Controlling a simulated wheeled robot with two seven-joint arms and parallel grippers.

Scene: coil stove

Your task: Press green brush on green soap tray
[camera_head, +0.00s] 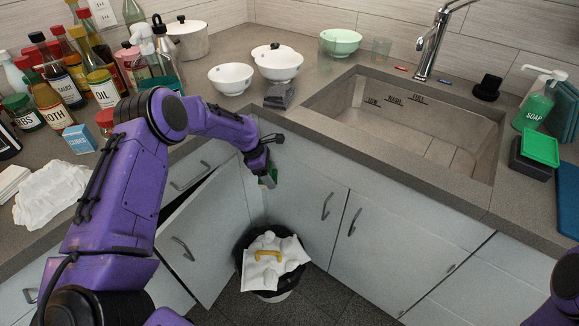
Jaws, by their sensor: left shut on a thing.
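My left gripper (266,170) is shut on a small green thing, which I take for the green brush (270,178). Only a little of it shows below the fingers, so its shape and tilt are hard to tell. The gripper hangs in front of the counter corner, before the cabinet doors and above the bin. The green soap tray (541,147) is at the far right of the counter, on top of a dark box, well apart from the gripper. Of my right arm, only a purple part shows at the lower right edge; its gripper is out of view.
The sink (430,115) with its faucet (432,45) lies between the gripper and the tray. A soap bottle (536,108) stands behind the tray. White bowls (279,64) and a dark grey block (279,95) are near the corner. A bin (283,292) stands below, beside an open cabinet door (200,235).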

